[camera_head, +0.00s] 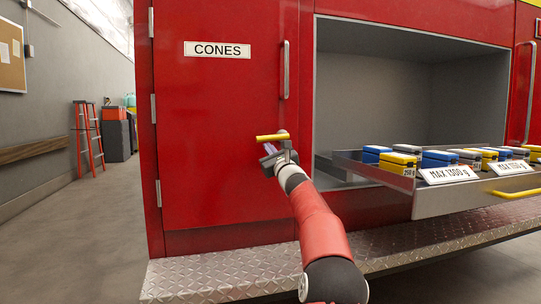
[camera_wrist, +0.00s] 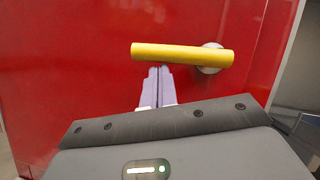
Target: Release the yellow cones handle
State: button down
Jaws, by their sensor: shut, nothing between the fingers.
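The yellow cones handle (camera_head: 271,138) is a short horizontal lever on the red door (camera_head: 215,110) labelled CONES. In the wrist view the yellow handle (camera_wrist: 180,53) runs across the upper middle, with its round silver mount (camera_wrist: 214,60) at the right end. My gripper (camera_head: 269,149) is just below the handle in the head view. In the wrist view my gripper's two pale fingers (camera_wrist: 159,72) are together with nothing between them, their tips just under the handle. I cannot tell whether the tips touch it. The door looks shut.
An open drawer (camera_head: 430,205) with blue, yellow and grey boxes sticks out at right, below an open compartment (camera_head: 400,100). A diamond-plate step (camera_head: 220,276) runs along the bottom. A vertical grey bar (camera_head: 286,70) is on the door.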

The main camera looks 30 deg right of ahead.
jog(key=shift+a+r, duration=0.15)
jog(key=shift+r, duration=0.1)
dwell(0.3)
